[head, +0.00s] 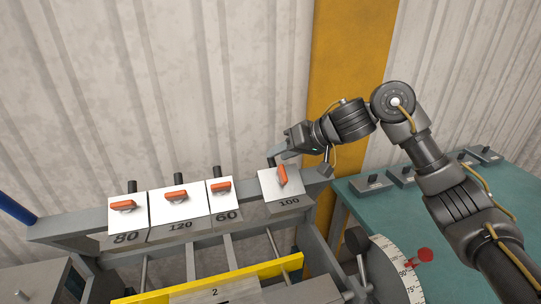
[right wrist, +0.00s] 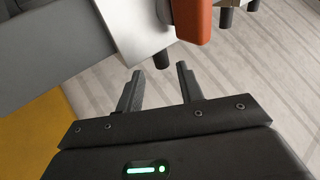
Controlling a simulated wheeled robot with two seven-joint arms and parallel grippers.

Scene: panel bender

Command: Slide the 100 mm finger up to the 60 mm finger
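The 100 mm finger (head: 268,183) is a white-faced block marked 100 at the right end of the beam. Its orange lever (head: 283,176) stands nearly upright. The 60 mm finger (head: 220,199) is to its left, with its orange lever lying flat; a gap separates the two. My right gripper (head: 279,157) is at the upper back of the 100 mm finger. In the right wrist view its two jaws (right wrist: 160,90) are apart with nothing between them. A dark peg (right wrist: 162,60) and an orange lever (right wrist: 191,20) show just beyond the tips. My left gripper is not in view.
The 120 finger (head: 180,207) and 80 finger (head: 127,215) stand left of the 60, levers flat. A yellow bar (head: 215,278) crosses in front. A dial (head: 396,268) with a red knob is at lower right. More blocks lie on the green table (head: 385,206).

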